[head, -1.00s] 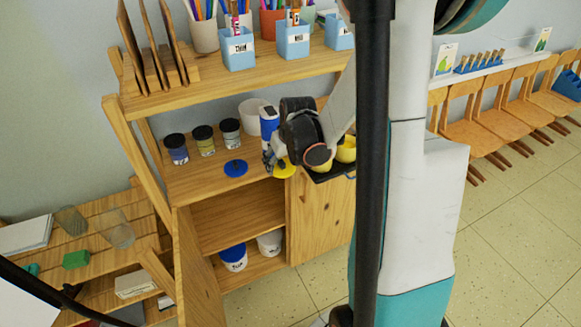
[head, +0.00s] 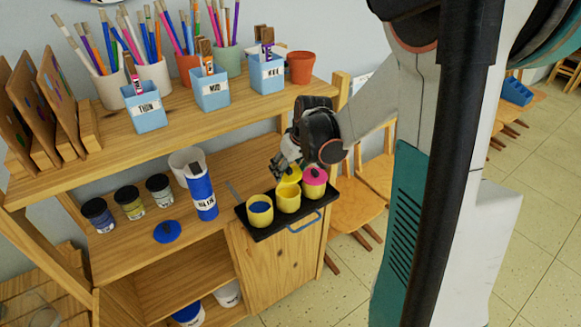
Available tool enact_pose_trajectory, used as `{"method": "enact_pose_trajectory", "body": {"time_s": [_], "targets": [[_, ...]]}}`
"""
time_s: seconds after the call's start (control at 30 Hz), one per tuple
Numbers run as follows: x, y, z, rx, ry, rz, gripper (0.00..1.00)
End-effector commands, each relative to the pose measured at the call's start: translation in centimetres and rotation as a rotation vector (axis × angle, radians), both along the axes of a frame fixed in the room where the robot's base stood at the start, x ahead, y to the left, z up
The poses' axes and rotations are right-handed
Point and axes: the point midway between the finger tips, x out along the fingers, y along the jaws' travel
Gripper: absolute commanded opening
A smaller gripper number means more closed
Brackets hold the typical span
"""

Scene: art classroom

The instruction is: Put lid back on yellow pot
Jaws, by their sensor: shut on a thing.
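My gripper (head: 286,168) is shut on a yellow lid (head: 291,175) in the head view, just above the middle pot. The lid looks tilted, and I cannot tell whether it touches the pot's rim. The middle yellow pot (head: 287,201) stands on a black tray (head: 262,236), with yellow showing at its top. On its left stands a pot with blue inside (head: 260,212). On its right stands a pot with a pink lid (head: 314,178). A blue lid (head: 167,231) lies on the shelf. My fingertips are small and partly hidden by the wrist.
A blue bottle (head: 201,194) stands left of the tray, with a white tub (head: 186,164) behind it. Several dark-lidded jars (head: 129,203) stand further left. The upper shelf (head: 180,134) holds blue brush cups (head: 210,93) above the work area. Bare shelf lies around the blue lid.

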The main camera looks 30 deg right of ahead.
Motion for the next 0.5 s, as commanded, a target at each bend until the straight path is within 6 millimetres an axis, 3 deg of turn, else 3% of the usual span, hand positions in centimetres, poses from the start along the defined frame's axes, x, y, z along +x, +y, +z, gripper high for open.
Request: {"method": "enact_pose_trajectory", "body": {"time_s": [0.5], "targets": [[0.0,0.0,-4.7,0.000,0.000,-0.001,0.52]]}}
